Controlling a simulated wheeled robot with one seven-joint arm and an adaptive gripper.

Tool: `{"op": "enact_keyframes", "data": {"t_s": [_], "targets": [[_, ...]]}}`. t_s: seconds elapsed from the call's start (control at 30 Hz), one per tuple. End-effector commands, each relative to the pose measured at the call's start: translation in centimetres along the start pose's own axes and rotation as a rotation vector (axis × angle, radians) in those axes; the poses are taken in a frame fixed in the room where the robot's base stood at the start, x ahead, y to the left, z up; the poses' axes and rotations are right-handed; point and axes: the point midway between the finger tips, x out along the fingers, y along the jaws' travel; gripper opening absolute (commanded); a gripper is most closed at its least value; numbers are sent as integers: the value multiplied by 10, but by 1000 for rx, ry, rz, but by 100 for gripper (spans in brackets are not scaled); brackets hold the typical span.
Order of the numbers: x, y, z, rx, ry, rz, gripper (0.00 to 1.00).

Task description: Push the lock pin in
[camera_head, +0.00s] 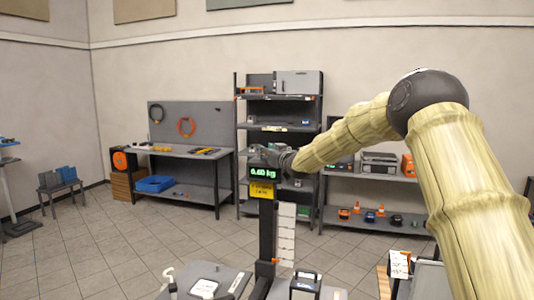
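My arm reaches in from the right, and my dark gripper (268,154) is at its far end, just above and behind the green-digit display (262,173) reading about 6.60 kg. The gripper is small and dark against the shelf, so its fingers cannot be made out. The display tops a dark upright post (266,230) with a yellow label (262,190). A small orange part (275,261) sticks out low on the post; I cannot tell if it is the lock pin. No other pin can be made out. The gripper is well above this orange part.
A white marked strip (285,235) stands beside the post. Grey platforms (233,272) with small devices lie at the bottom. Behind are a workbench (180,153), a tall shelf rack (312,111) and a low shelf (345,216). Tiled floor (130,240) at left is clear.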

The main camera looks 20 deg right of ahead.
Motion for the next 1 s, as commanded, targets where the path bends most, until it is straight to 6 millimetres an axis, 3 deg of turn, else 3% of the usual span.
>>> {"op": "enact_keyframes", "data": {"t_s": [0.03, 0.07, 0.17, 0.63, 1.0], "targets": [[0, 0, 6, 1, -9, 0, 0], [0, 0, 6, 1, -9, 0, 37], [0, 0, 6, 1, -9, 0, 54], [-9, 0, 2, 2, -5, 0, 54], [-65, 1, 2, 2, -5, 0, 54]]}}
